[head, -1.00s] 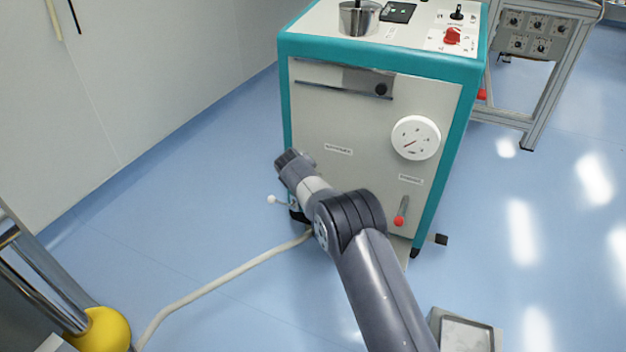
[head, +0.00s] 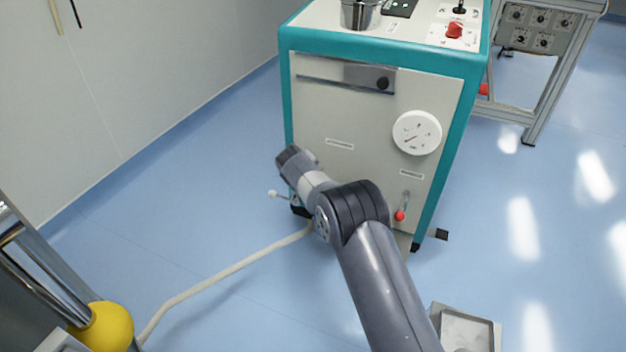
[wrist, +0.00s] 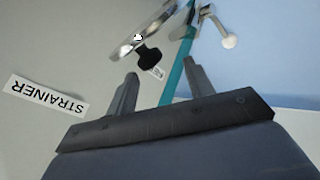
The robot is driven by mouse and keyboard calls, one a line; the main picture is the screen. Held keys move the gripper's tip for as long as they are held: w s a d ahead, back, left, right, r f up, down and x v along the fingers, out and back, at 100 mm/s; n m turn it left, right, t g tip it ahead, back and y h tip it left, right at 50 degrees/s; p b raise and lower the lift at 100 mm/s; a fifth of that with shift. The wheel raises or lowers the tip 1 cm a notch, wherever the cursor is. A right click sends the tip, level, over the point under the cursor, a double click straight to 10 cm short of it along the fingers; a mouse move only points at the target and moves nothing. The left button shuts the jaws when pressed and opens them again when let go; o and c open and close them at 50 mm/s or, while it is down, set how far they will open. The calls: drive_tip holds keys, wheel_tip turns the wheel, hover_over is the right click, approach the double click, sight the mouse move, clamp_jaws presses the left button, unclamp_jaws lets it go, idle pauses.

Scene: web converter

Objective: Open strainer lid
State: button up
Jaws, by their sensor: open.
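A steel, disc-like part with a black knob (wrist: 148,54), apparently the strainer lid, shows at the top of the wrist view, cut off by the frame edge. A white STRAINER label (wrist: 46,97) is on the grey panel to its left, seen upside down. My gripper (wrist: 160,68) is open and empty, its two fingers apart below the knob in the picture. The knob appears beyond the fingertips, not between them. In the head view my arm covers the lower left of the cabinet front (head: 350,110), and the lid and fingers are hidden.
A white ball-ended lever (wrist: 228,40) is right of the teal post in the wrist view. The cabinet front carries a white gauge (head: 417,132) and a red-tipped lever (head: 400,214). A pale hose (head: 230,270) crosses the floor. Open floor lies to the left.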

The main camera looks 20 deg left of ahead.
drive_tip(key=p+v, duration=0.2)
drive_tip(key=v, duration=0.7)
drive_tip(key=shift+s+r, duration=0.25)
drive_tip(key=shift+d, duration=0.15)
